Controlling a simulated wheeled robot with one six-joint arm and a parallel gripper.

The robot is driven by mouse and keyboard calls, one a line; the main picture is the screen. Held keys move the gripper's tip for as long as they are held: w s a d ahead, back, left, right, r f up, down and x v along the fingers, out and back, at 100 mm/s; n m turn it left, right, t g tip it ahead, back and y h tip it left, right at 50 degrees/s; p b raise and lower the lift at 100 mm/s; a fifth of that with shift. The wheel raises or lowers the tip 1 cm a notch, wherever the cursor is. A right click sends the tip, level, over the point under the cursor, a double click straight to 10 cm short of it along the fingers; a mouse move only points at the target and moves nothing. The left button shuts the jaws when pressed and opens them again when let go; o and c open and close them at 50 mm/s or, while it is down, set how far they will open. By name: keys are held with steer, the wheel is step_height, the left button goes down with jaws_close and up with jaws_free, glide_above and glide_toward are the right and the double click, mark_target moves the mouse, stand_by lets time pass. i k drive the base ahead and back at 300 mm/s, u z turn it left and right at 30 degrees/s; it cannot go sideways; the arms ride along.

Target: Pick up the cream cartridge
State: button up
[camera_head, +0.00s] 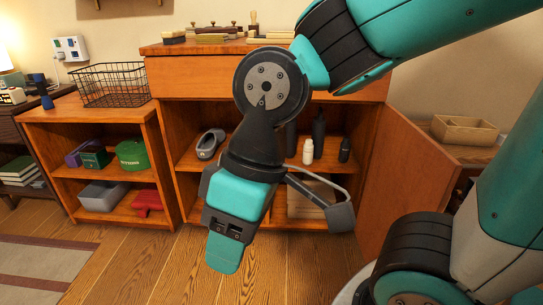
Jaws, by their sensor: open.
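A small cream-white cylinder (308,151), which looks like the cream cartridge, stands upright on the upper shelf of the open middle cabinet. Dark bottles (319,134) stand beside and behind it, and a shorter dark bottle (344,150) is to its right. My gripper (278,218) is open, hanging in front of the cabinet, lower in the picture than the cartridge and to its left. Nothing shows held in it. My wrist hides part of the shelf's middle.
The cabinet's door (408,185) stands open on the right. A grey shoe-like item (210,143) sits left on the same shelf. A lower shelf unit (98,165) with boxes and a wire basket (110,85) is at left. The wooden floor (150,260) in front is clear.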

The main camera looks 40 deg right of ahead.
mark_target(345, 145)
steer(key=u, duration=0.6)
steer(key=i, duration=1.95)
steer(key=z, duration=3.8)
